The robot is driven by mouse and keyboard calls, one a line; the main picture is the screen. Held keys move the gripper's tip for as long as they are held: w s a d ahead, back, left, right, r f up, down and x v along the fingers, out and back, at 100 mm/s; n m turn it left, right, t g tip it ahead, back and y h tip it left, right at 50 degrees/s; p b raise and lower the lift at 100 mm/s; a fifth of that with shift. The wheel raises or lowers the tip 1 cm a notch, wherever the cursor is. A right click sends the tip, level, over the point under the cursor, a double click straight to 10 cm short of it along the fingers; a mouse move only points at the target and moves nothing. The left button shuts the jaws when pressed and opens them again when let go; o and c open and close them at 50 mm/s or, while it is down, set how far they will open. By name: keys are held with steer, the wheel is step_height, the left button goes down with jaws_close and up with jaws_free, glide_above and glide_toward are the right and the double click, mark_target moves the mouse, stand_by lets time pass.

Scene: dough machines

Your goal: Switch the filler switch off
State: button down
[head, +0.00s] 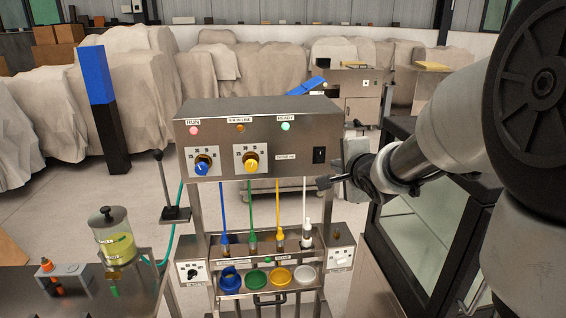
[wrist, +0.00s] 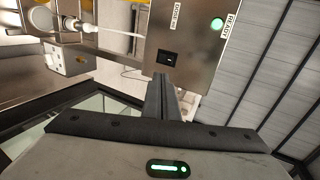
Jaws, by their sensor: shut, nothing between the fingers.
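A small black rocker switch (head: 319,155) sits at the lower right of the steel control panel (head: 262,112), beside a small label too blurred to read surely. It also shows in the wrist view (wrist: 169,58), just beyond my fingertips; which way it is tipped cannot be told. My gripper (head: 324,183) is shut and empty, below and slightly right of the switch in the head view. In the wrist view the closed fingers (wrist: 165,78) point at the panel near the switch. Whether they touch the panel cannot be told.
The panel carries a blue knob (head: 202,165), a yellow knob (head: 251,163) and lit READY light (head: 285,127). A small box with a white control (head: 341,257) is at lower right. A glass-sided cabinet (head: 425,240) stands under my arm.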

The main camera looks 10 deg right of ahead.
mark_target(320, 160)
steer(key=shift+w+r, duration=0.1)
stand_by(0.3)
steer(key=b+x, duration=0.8)
steer(key=x, duration=0.5)
steer(key=shift+w+a, duration=0.1)
steer(key=shift+a, duration=0.05)
steer(key=shift+w, duration=0.4)
